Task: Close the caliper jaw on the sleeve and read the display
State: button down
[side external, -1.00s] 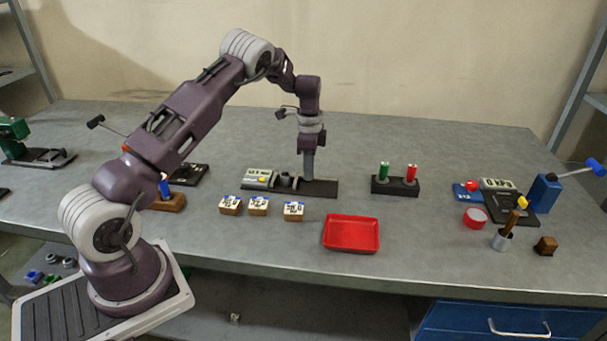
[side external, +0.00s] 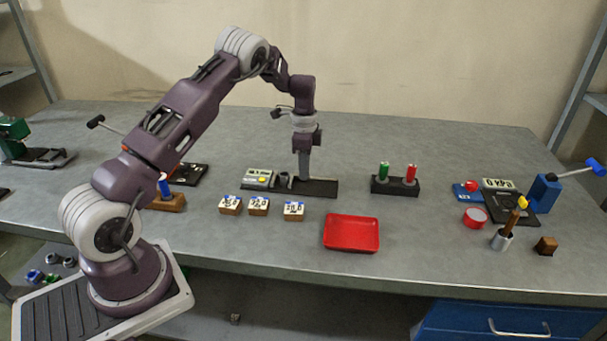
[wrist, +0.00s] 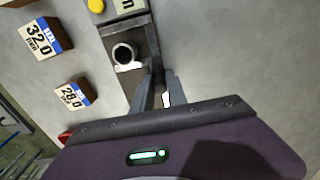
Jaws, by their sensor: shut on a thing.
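The caliper's dark base (side external: 322,188) lies mid-table, with its pale display (side external: 258,175) and yellow button (side external: 262,181) at the left end. The display digits are too small to read. A grey hollow sleeve (side external: 284,180) stands upright on the base; its open top shows in the wrist view (wrist: 124,53). My gripper (side external: 303,178) points down just right of the sleeve. Its fingers (wrist: 158,93) are close together, shut on the sliding caliper jaw, which they mostly hide. I cannot tell whether the jaw touches the sleeve.
Three labelled blocks (side external: 258,206) sit in front of the caliper; two read 32.0 (wrist: 40,38) and 28.0 (wrist: 72,95) in the wrist view. A red tray (side external: 351,233) lies front right. A rack (side external: 395,186) with green and red cylinders stands to the right.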

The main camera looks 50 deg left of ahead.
jog(key=shift+s+a, duration=0.55)
jog(key=shift+a, duration=0.1)
dwell(0.6)
jog(key=c, duration=1.3)
grip_release()
jog(key=shift+d, duration=0.1)
jog(key=shift+r, duration=3.5)
